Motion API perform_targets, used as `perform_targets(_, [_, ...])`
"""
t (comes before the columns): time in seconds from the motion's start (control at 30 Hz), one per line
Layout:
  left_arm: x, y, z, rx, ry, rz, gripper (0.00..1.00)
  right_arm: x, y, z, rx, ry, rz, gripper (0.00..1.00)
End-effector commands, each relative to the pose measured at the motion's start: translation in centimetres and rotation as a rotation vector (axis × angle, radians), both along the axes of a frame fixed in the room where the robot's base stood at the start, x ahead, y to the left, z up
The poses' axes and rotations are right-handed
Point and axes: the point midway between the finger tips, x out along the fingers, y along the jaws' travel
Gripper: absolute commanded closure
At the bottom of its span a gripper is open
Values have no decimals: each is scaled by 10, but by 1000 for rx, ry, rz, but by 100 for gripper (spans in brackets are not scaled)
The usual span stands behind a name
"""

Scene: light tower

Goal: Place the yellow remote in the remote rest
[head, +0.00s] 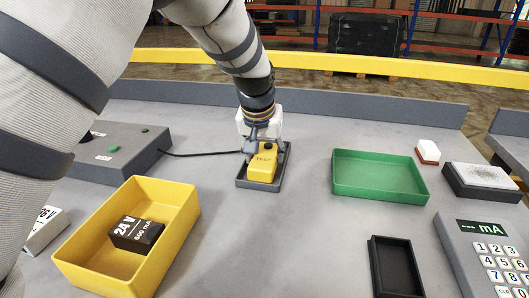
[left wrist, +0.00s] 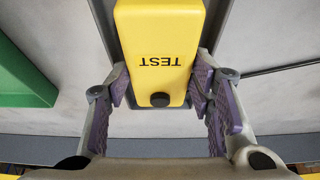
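The yellow remote (head: 262,167), marked TEST, is over or inside the shallow grey remote rest (head: 241,183); I cannot tell whether it touches the rest's floor. My left gripper (head: 256,146) reaches down to the remote's far end. In the left wrist view, its purple pads (left wrist: 160,88) lie against both sides of the remote (left wrist: 160,30), close to its dark round button. The gripper looks shut on it. Part of the rest's rim (left wrist: 212,35) shows beside the remote there. My right gripper is not in view.
A yellow bin (head: 177,235) with a black 24 V block (head: 136,234), a green tray (head: 380,172), a black tray (head: 396,265) and a keypad (head: 490,255) surround the rest. A grey box (head: 120,150) with a cable stands left. Bare table lies in front.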

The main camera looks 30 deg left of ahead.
Motion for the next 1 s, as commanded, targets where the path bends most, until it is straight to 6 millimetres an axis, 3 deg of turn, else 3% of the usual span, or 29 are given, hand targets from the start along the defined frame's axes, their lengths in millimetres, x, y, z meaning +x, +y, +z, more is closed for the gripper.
perform_targets(0.03, [0,0,0,0,0,0,39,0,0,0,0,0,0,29])
perform_targets(0.07, [0,0,1,0,0,0,32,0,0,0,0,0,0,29])
perform_targets(0.4, [0,0,3,0,0,0,32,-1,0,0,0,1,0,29])
perform_targets(0.47, [-3,-1,12,0,-3,0,32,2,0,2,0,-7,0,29])
perform_targets(0.8, [-36,-9,96,0,-10,0,32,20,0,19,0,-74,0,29])
perform_targets(1.0, [-44,-11,113,1,0,0,32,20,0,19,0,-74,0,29])
